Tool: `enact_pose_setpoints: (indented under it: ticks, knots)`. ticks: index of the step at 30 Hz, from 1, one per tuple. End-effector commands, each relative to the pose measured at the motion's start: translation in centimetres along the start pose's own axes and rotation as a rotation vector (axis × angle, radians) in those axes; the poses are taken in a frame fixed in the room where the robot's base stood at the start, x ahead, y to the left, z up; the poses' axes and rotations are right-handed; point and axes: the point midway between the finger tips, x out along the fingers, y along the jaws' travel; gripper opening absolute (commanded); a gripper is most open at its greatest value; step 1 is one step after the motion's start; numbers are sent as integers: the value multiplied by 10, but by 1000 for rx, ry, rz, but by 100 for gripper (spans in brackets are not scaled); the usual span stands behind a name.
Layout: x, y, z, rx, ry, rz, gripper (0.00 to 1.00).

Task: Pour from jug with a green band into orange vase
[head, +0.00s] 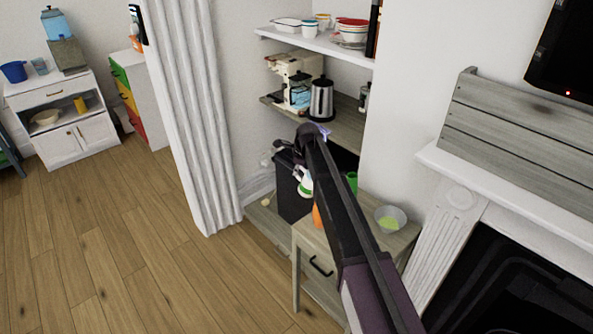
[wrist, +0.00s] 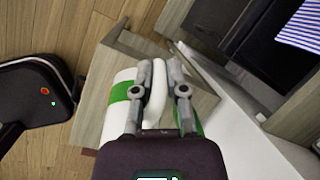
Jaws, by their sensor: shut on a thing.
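My gripper (wrist: 159,72) is shut on the white handle of the jug with a green band. The jug (wrist: 122,75) shows its white body and green band left of the fingers in the wrist view. In the head view the jug (head: 305,186) hangs beside my arm and looks tilted, above the left part of a small wooden cabinet. The orange vase (head: 317,216) stands on that cabinet just below the jug, partly hidden behind my arm. I cannot see the jug's mouth or whether anything flows out.
The cabinet (head: 305,236) also bears a grey bowl (head: 397,213) with something yellow-green inside and a green object (head: 352,181) behind my arm. A dark bin (head: 289,190) stands behind. A shelf (head: 345,122) holds a kettle (head: 321,99) and coffee maker. A white fireplace is at right.

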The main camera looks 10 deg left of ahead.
Motion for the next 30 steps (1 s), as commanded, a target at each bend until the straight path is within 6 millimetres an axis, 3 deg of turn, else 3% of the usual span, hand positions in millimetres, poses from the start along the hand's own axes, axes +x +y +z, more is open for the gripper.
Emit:
enact_pose_setpoints:
  ticks: [30]
  knots:
    - [15, 3, -4, 2, -68, -41, 0]
